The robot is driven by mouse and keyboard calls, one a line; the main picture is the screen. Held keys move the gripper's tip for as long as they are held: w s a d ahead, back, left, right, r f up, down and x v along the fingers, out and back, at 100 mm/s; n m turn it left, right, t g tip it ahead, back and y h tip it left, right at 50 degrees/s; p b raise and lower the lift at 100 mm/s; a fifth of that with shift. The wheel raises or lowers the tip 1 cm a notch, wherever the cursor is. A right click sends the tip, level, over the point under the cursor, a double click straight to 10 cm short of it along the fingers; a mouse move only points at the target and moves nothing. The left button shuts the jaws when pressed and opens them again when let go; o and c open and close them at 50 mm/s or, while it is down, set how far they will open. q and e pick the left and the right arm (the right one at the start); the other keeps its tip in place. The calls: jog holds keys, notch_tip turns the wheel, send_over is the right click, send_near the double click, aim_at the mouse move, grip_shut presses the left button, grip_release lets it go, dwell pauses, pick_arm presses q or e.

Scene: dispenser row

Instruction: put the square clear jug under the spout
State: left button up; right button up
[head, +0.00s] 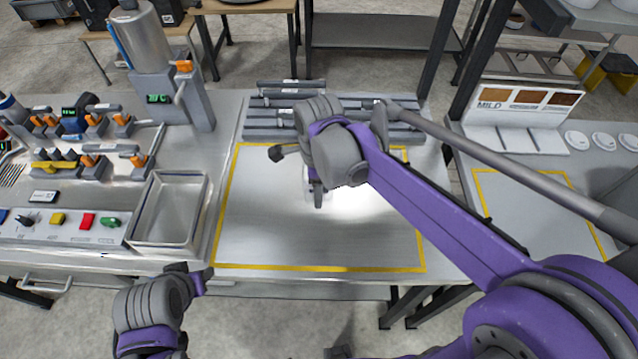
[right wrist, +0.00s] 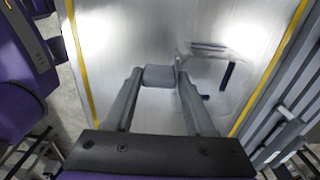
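The square clear jug (right wrist: 212,85) stands on the metal tabletop inside the yellow outline. In the right wrist view it is a faint transparent shape with a dark blue strip, beside the right-hand finger. In the head view my right arm hides much of the jug (head: 312,186). My right gripper (right wrist: 160,76) has its two fingers apart, with a grey block seen between their tips. I cannot tell whether that block touches them. My left gripper (head: 198,279) is low at the front edge; its opening is unclear. A steel dispenser (head: 142,40) stands back left; its spout is not clearly distinguishable.
A steel basin (head: 170,212) is left of the yellow outline (head: 320,268). Grey bars (head: 262,122) lie along the back. Orange-tipped holders (head: 90,125) and coloured knobs (head: 86,221) fill the left. A sample board (head: 525,105) stands at right. The outlined area's front is clear.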

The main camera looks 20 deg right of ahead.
grip_shut()
jog(key=shift+r, duration=0.1)
